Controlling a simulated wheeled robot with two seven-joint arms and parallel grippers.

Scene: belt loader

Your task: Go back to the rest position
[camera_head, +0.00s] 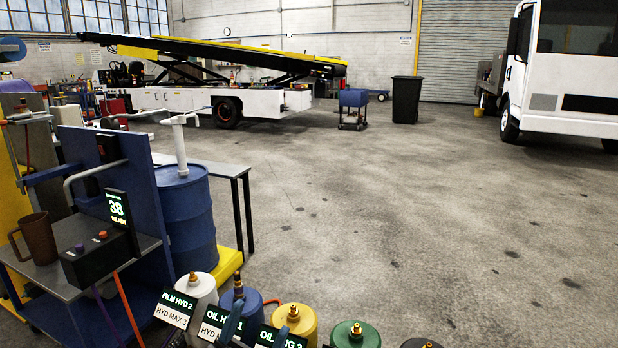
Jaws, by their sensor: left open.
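My left gripper (256,322) shows only in part at the bottom edge, left of the middle. Two blue-grey fingers stand apart, with nothing seen between them but the label plates behind. They overlap the plates of the oil containers, and I cannot tell whether they touch them. The rest of this gripper is below the frame. My right gripper is not in view.
Capped containers stand close by: white (201,290), blue (240,305), yellow (295,322) and green (355,335). A blue drum (188,215) with a pump and a workbench holding a brown jug (37,238) stand left. A belt loader (215,100) is behind. The right floor is open.

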